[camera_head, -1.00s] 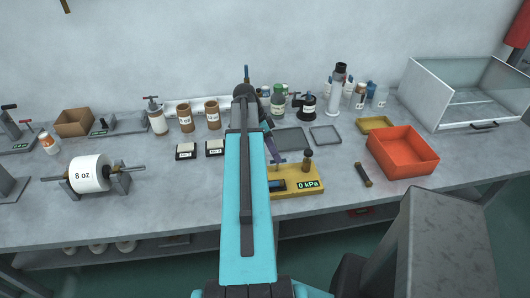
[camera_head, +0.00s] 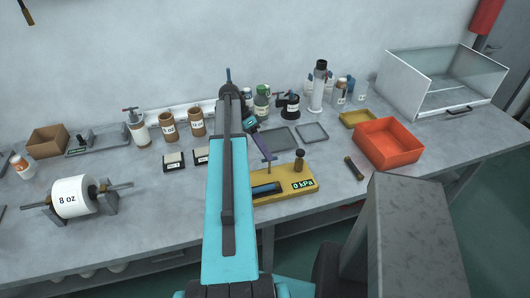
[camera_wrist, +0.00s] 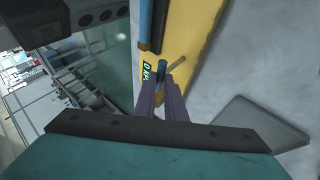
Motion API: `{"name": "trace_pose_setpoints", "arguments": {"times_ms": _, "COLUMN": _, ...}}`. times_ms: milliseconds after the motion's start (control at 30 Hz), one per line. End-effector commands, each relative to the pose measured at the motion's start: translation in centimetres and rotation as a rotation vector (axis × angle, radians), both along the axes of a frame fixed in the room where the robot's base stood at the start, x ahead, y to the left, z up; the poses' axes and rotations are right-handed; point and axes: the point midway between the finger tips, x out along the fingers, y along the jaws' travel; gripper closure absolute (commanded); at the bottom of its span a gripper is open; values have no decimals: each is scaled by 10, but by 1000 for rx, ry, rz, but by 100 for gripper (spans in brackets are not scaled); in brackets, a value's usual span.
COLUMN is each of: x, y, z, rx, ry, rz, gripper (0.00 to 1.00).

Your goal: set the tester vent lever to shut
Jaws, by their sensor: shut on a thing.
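My gripper (camera_head: 269,159) reaches down over the tester's back edge, left of the post. In the wrist view my gripper (camera_wrist: 163,82) is shut at a small blue-tipped vent lever (camera_wrist: 161,67) beside the display. A thin tan bar shows just right of that tip. The fingers hide part of the lever, so its setting cannot be told.
An orange bin (camera_head: 388,143) and a small dark cylinder (camera_head: 354,168) lie right of the tester. Grey trays (camera_head: 279,139), bottles and jars stand behind it. An "8 oz" roll (camera_head: 72,197) is at the left.

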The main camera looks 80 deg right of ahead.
Motion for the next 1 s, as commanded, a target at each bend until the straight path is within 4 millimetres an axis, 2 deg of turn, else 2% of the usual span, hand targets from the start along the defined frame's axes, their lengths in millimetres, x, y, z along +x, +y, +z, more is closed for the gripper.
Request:
{"name": "trace_pose_setpoints", "arguments": {"times_ms": 267, "x": 1, "y": -1, "z": 0, "rx": 0, "ry": -5, "rz": -1, "gripper": 100}}
{"name": "trace_pose_setpoints", "arguments": {"times_ms": 300, "x": 1, "y": -1, "z": 0, "rx": 0, "ry": -5, "rz": -1, "gripper": 83}}
{"name": "trace_pose_setpoints", "arguments": {"times_ms": 400, "x": 0, "y": -1, "z": 0, "rx": 0, "ry": -5, "rz": -1, "gripper": 71}}
{"name": "trace_pose_setpoints", "arguments": {"times_ms": 767, "x": 0, "y": -1, "z": 2, "rx": -1, "ry": -3, "rz": -2, "gripper": 71}}
{"name": "trace_pose_setpoints", "arguments": {"times_ms": 1000, "x": 6, "y": -5, "z": 16, "rx": 0, "ry": -3, "rz": 2, "gripper": 71}}
